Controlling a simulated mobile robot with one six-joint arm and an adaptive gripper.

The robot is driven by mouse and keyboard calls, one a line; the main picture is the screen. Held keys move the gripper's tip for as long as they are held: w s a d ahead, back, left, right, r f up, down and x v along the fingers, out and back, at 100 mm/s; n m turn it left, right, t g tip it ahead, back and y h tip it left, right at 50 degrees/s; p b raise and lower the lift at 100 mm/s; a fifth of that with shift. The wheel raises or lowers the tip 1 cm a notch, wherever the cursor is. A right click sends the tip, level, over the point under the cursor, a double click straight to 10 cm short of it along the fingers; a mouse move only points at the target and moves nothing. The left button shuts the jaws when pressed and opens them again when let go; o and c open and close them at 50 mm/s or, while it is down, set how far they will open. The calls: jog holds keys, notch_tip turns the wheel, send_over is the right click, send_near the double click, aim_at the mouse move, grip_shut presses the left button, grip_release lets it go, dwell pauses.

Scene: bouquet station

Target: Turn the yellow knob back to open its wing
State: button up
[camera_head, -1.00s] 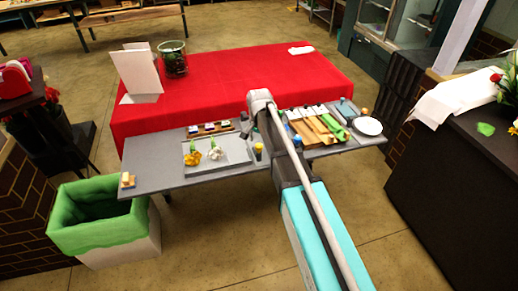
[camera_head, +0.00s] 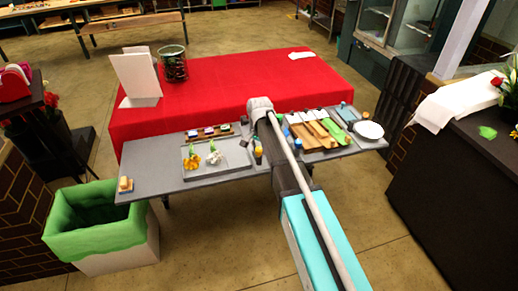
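A small dark piece with a yellowish part (camera_head: 258,151) stands at the right edge of the grey tray, close to my arm. It is too small to tell whether it is the yellow knob or how it is turned. No wing can be made out clearly. My arm reaches from the lower right to the grey worktable, and its grey joint (camera_head: 260,104) is at the table's back edge. My gripper is hidden behind the arm, so its fingers and anything between them do not show.
The grey worktable (camera_head: 150,177) holds a tray (camera_head: 230,166) with yellow and white flowers, several wooden strips (camera_head: 309,137) and a white plate (camera_head: 369,130). A red-covered table (camera_head: 270,80) stands behind. A green-lined bin (camera_head: 100,238) stands at the front left.

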grip_shut()
jog(key=shift+n, duration=0.4)
jog(key=n, duration=0.8)
jog(key=shift+n, duration=0.4)
jog(key=n, duration=0.4)
jog(key=shift+n, duration=2.5)
